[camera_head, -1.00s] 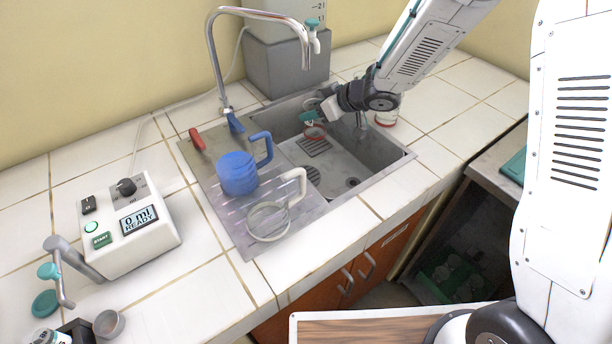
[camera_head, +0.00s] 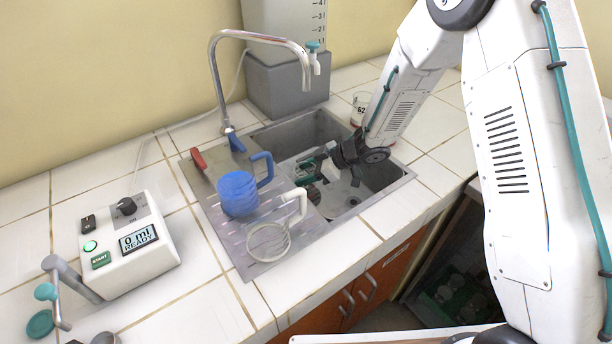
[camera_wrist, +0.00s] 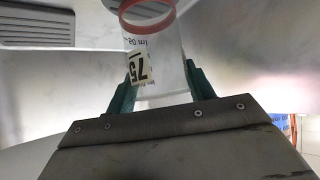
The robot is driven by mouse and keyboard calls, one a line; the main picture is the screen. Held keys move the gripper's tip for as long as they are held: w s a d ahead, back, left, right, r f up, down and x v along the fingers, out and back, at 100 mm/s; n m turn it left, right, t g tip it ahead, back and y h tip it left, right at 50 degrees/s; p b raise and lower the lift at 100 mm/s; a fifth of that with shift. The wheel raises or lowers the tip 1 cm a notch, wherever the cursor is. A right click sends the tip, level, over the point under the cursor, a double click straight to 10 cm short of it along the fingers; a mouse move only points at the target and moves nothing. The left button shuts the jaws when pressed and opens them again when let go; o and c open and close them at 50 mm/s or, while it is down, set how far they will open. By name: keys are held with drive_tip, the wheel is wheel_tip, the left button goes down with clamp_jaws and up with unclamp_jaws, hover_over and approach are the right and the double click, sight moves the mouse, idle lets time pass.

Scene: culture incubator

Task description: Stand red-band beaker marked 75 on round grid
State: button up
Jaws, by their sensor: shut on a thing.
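The red-band beaker marked 75 (camera_wrist: 152,50) is clear, with a red ring at its rim. In the wrist view it sits between the two green fingers of my gripper (camera_wrist: 160,82), which is shut on it. In the head view my gripper (camera_head: 312,168) is down inside the sink, and the beaker is hard to make out there. I cannot tell whether the beaker touches the floor.
A dark slotted rectangular grid (camera_wrist: 38,27) also lies in the sink. A blue jug (camera_head: 237,194) and a clear jug (camera_head: 268,242) stand on the drainboard left of the sink. The tap (camera_head: 215,85) arches behind. Another beaker marked 62 (camera_head: 360,106) stands on the back counter.

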drive_tip(key=shift+f, duration=0.65)
drive_tip(key=shift+f, duration=0.1)
drive_tip(key=o, duration=1)
